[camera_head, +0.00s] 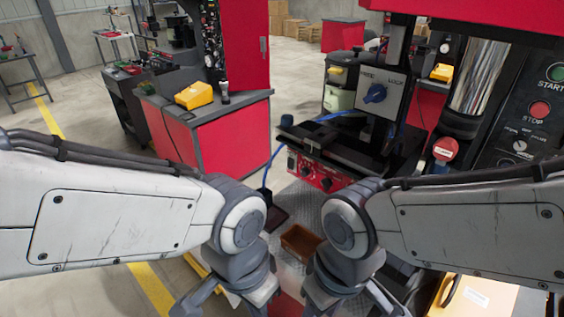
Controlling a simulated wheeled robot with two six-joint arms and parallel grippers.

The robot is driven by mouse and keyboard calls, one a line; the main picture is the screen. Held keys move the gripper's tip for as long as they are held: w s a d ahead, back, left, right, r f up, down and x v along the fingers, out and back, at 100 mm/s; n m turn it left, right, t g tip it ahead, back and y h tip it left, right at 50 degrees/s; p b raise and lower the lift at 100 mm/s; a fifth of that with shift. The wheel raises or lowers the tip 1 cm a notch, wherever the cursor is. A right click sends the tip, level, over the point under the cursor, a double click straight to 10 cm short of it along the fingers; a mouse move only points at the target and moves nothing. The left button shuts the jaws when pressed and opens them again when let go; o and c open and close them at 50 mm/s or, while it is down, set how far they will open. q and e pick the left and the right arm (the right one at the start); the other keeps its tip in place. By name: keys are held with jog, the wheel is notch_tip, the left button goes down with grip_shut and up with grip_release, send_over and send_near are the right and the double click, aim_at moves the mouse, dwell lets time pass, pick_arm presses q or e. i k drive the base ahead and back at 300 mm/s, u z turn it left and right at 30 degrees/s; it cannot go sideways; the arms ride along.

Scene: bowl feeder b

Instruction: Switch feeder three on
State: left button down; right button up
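No label reading feeder three is legible, so I cannot tell which control belongs to it. A grey switch box (357,95) with a blue rotary knob (375,93) stands right of centre, with small lettering above the knob. Below it, a red control box (318,175) with dark knobs sits under a black plate. My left gripper (228,304) and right gripper (345,304) hang at the bottom, well below and in front of these controls. Their fingers spread apart and look open and empty; the tips are cut off by the frame edge.
At right, a dark panel (530,120) carries a green START button, a red STOP button and a selector knob. A brown tray (300,242) lies between my wrists. A red cabinet (225,135) with a yellow device (194,95) stands left. Floor at left is open.

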aim_at(290, 161)
jog(key=k, duration=0.5)
jog(key=u, duration=0.7)
jog(key=i, duration=0.8)
jog(key=z, duration=0.85)
